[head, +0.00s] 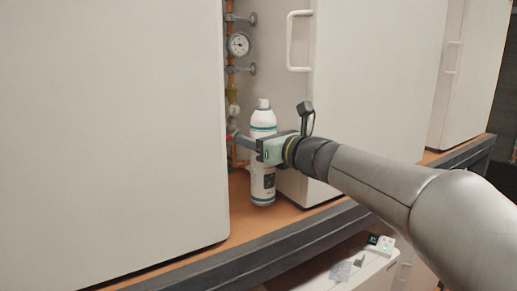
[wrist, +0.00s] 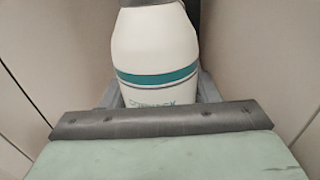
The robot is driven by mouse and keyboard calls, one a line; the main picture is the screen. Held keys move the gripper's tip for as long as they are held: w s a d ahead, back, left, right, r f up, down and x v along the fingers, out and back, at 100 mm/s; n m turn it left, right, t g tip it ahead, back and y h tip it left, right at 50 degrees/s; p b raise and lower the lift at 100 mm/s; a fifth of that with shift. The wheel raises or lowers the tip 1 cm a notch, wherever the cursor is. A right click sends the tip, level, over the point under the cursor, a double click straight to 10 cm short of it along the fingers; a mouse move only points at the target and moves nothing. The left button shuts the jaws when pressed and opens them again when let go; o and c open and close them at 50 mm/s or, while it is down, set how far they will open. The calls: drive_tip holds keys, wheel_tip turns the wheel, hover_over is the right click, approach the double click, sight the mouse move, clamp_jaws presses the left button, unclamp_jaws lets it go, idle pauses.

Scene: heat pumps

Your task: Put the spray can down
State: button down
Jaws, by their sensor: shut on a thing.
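The spray can (head: 263,184) is white with teal bands and stands upright between two white cabinets in the head view. Its base is at the orange-brown shelf; I cannot tell whether it touches. My gripper (head: 248,142) is shut around the can's middle, coming in from the right. In the wrist view the can's upper body (wrist: 155,50) and teal band show between the grey fingers (wrist: 158,95). The gripper hides part of the can's middle.
A white cabinet (head: 110,130) stands close on the left and another with a handle (head: 291,42) on the right. Copper piping with a pressure gauge (head: 238,45) is behind the can. The shelf's dark front edge (head: 260,244) runs below. A lower white unit (head: 365,268) carries small items.

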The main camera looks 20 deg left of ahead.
drive_tip(key=f, duration=0.1)
drive_tip(key=a+f, duration=0.1)
drive_tip(key=f, duration=0.1)
drive_tip(key=shift+w+f, duration=0.2)
drive_tip(key=shift+f, duration=0.25)
drive_tip(key=c, duration=0.5)
unclamp_jaws()
drive_tip(key=shift+r, duration=0.2)
